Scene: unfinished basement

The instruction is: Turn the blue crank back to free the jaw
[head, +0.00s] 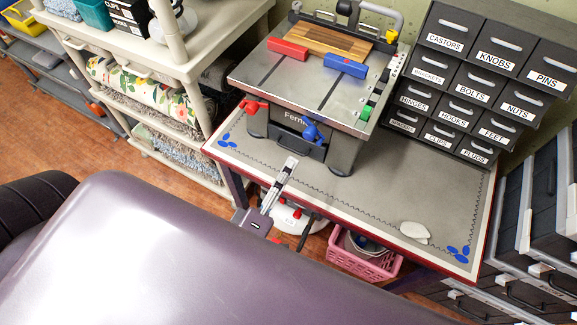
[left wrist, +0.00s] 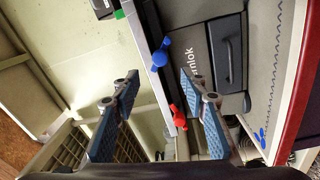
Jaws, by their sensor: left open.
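The blue crank (head: 312,131) sits on the front of the grey metal bench unit, right of the red crank (head: 254,106). In the left wrist view the blue crank (left wrist: 159,56) shows between my fingers' lines, with the red crank (left wrist: 178,117) nearer the right finger. The blue jaw (head: 345,66) and red jaw (head: 288,50) lie on the steel top, close along the front edge of a striped wooden board (head: 322,40). Whether they touch it is unclear. My left gripper (head: 290,164) is open and empty, in front of and below the cranks (left wrist: 158,78). My right gripper is not in view.
The unit stands on a grey-topped table (head: 385,190) with a red edge. A pale object (head: 415,232) lies at its front right. Labelled drawers (head: 470,80) stand at the back right, a cream shelf rack (head: 180,70) at the left. A pink basket (head: 362,262) sits below.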

